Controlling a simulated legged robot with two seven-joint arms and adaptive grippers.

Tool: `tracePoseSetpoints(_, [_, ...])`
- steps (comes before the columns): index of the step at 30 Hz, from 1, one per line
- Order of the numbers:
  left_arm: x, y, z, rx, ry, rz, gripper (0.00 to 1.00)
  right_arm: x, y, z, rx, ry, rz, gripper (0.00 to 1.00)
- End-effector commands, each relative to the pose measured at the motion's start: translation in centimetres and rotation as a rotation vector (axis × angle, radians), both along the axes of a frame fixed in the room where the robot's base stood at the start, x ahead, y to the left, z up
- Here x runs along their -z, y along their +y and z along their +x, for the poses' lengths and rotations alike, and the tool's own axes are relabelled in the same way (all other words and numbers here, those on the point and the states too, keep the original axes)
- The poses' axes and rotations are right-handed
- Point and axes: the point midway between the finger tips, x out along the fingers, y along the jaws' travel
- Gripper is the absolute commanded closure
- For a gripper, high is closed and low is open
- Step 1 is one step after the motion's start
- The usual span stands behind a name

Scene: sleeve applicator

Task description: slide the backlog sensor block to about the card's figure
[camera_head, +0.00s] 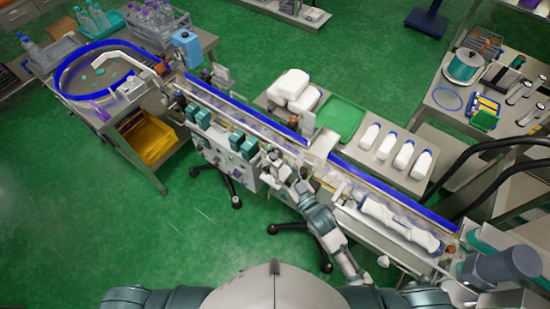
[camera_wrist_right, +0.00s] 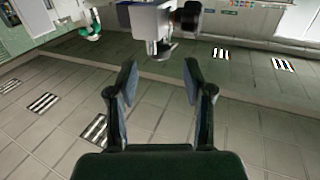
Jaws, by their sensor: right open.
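My right gripper (camera_head: 292,178) is at the front side of the conveyor, near its middle. In the right wrist view its two dark fingers (camera_wrist_right: 160,82) stand apart with nothing between them. A light grey block (camera_wrist_right: 150,22) with a dark round knob (camera_wrist_right: 188,14) shows beyond the fingertips, apart from them. It may be the sensor block; I cannot tell for sure. In the head view the gripper and small fittings crowd this spot, and the block is not clear. No card with a readable figure shows. My left gripper is not in view.
The conveyor with blue rails (camera_head: 390,190) runs diagonally across the head view. Several teal units (camera_head: 204,117) line its front. White bottles (camera_head: 385,146) and a green tray (camera_head: 340,116) are behind it. A round blue-rimmed turntable (camera_head: 70,95) is at the left.

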Motion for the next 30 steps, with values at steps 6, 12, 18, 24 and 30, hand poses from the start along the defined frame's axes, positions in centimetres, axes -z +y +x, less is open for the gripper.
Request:
tracePoseSetpoints(6, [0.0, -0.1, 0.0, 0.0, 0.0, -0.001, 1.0, 0.1, -2.2, -3.5, 0.0, 0.001, -0.001, 0.49])
tracePoseSetpoints(12, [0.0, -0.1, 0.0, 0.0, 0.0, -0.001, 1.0, 0.0, -2.9, -4.7, 0.0, 0.0, 0.0, 0.49])
tracePoseSetpoints(18, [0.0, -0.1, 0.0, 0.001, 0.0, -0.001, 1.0, 0.0, -2.9, -4.7, 0.0, -0.001, 0.001, 0.49])
tracePoseSetpoints(24, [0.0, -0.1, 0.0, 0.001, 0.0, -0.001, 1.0, 0.0, -2.9, -4.7, 0.0, -0.001, 0.001, 0.49])
tracePoseSetpoints(30, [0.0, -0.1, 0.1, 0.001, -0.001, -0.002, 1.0, 0.0, -2.9, -4.7, 0.0, 0.0, 0.0, 0.49])
